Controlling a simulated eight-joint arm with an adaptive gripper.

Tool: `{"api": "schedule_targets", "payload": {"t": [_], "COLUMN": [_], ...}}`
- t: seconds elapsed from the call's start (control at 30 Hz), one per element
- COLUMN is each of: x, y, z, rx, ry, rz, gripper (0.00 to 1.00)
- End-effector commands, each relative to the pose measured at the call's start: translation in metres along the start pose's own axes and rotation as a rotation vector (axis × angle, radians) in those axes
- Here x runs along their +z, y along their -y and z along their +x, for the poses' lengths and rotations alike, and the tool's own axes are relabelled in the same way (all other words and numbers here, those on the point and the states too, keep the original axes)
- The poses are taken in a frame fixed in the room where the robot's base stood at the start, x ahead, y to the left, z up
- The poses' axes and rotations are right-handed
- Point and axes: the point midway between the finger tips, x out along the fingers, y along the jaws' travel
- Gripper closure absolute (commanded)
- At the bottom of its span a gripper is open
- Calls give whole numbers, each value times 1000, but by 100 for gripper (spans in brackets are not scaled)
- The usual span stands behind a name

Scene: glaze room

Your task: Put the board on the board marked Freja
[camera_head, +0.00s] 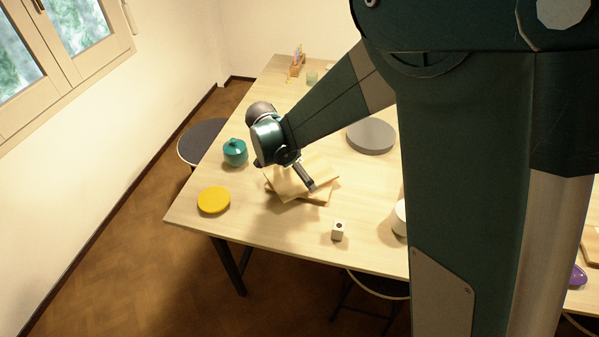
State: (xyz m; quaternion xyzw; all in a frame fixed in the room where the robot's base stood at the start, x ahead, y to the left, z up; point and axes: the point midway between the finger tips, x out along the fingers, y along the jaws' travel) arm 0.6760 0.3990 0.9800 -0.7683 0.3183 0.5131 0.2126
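Two pale wooden boards are at the left part of the table. The upper board (286,184) lies crosswise over the lower board (320,202), turned at an angle to it. I cannot tell whether it rests flat or is slightly raised and tilted. No name such as Freja can be read on either board. My gripper (308,185) is at the upper board, with one dark finger showing over its surface. The other finger is hidden, so I cannot tell whether the gripper grips the board.
A teal lidded jar (235,152) and a yellow disc (213,200) stand left of the boards. A grey round slab (371,136) lies behind to the right. A small white cube (338,231) is in front, and a white vessel (399,218) is partly hidden by my arm.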

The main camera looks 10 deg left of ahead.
Motion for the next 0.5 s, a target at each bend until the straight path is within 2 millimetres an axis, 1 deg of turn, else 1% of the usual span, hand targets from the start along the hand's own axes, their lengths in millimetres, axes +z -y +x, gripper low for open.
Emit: {"api": "schedule_targets", "payload": {"t": [0.27, 0.37, 0.5], "x": [-2, -1, -1], "y": [0, 0, 0], "z": [-4, -11, -26], "rx": [0, 0, 0], "ry": [0, 0, 0], "rz": [0, -1, 0], "gripper": [0, 0, 0]}}
